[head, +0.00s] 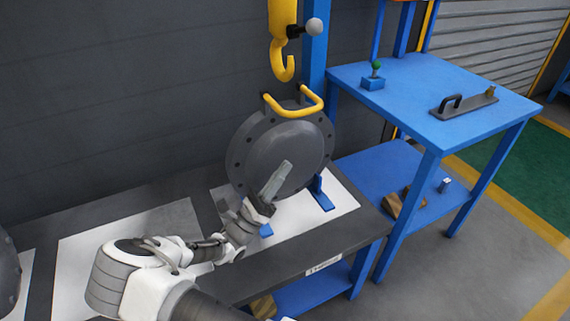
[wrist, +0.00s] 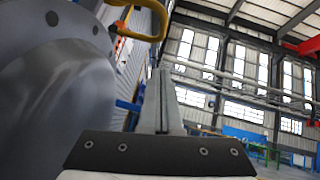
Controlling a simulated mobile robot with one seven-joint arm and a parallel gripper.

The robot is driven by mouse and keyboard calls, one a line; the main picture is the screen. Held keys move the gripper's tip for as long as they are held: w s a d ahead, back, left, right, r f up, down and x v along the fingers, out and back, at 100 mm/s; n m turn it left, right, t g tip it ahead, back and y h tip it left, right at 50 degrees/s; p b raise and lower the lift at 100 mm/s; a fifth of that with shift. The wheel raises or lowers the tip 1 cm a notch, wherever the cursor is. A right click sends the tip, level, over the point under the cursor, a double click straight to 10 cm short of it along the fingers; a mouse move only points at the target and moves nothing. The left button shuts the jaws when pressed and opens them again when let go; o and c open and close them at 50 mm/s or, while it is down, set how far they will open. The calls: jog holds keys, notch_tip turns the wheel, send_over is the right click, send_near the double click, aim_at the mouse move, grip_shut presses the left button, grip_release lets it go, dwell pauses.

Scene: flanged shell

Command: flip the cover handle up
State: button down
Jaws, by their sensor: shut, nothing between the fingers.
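The round grey flanged cover (head: 255,150) stands upright on a blue stand (head: 320,195) on the workbench. Its yellow handle (head: 298,108) sits at the top rim and juts out toward the front. My gripper (head: 284,168) is in front of the cover's face, below the handle, with its fingers together and empty. In the wrist view the shut fingers (wrist: 160,95) point up, with the cover (wrist: 55,85) at the left and the yellow handle (wrist: 135,22) at the upper left, apart from the fingertips. I cannot tell whether the fingers touch the cover.
A yellow hook (head: 283,62) hangs just above the handle, with a grey ball knob (head: 313,26) beside it. A blue table (head: 415,85) at the right carries a green-knobbed block (head: 373,77) and a dark plate with a handle (head: 464,103). White mats (head: 130,240) lie on the bench.

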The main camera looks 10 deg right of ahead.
aim_at(315, 112)
jog(key=x, duration=0.3)
jog(key=a+r+b+x, duration=0.1)
jog(key=x, duration=0.2)
jog(key=b+x, duration=0.1)
jog(key=x, duration=0.3)
jog(key=shift+s+a+r, duration=0.1)
jog(key=shift+a+r, duration=0.1)
jog(key=shift+a, duration=0.05)
jog(key=shift+r, duration=0.55)
jog(key=shift+r, duration=0.15)
